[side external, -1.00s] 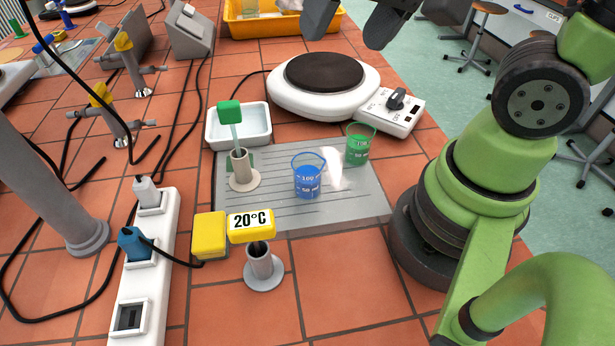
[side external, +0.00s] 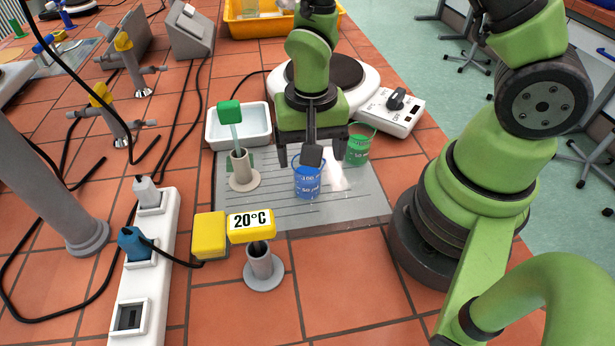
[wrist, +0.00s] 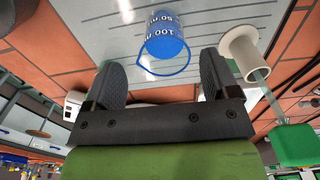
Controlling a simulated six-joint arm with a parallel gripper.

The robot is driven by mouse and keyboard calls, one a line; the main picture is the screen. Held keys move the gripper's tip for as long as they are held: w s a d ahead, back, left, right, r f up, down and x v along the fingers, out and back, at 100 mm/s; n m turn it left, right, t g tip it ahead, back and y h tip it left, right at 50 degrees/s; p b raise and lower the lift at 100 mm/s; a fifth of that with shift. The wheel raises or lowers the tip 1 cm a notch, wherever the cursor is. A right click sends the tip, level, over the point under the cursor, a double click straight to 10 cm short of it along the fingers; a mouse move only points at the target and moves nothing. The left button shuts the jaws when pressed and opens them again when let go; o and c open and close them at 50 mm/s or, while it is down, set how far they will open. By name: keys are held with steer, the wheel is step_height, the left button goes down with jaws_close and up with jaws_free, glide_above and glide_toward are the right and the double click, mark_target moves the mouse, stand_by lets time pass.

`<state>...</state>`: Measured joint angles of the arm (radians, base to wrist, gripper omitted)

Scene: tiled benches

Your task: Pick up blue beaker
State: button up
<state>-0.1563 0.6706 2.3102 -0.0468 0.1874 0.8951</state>
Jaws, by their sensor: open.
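My gripper (side external: 312,156) is open and empty, at the back of the beaker's rim, with a dark finger overlapping the rim in the side view. In the wrist view, the beaker (wrist: 166,36) lies just beyond my gripper (wrist: 160,66), roughly in line with the gap between the two fingers. The fingers do not appear to touch it. Part of its rim is hidden by my finger in the side view.
A green beaker (side external: 357,151) stands close on the right. A holder (side external: 240,172) with a green-topped rod stands left; a white tray (side external: 238,132) is behind it.

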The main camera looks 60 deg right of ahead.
mark_target(307, 174)
steer(key=shift+w+a+f, duration=0.1)
steer(key=shift+w+f, duration=0.05)
steer(key=shift+f, duration=1.25)
steer(key=shift+w+f, duration=0.1)
steer(key=shift+f, duration=1.3)
steer(key=shift+c, duration=0.5)
steer(key=c, duration=1)
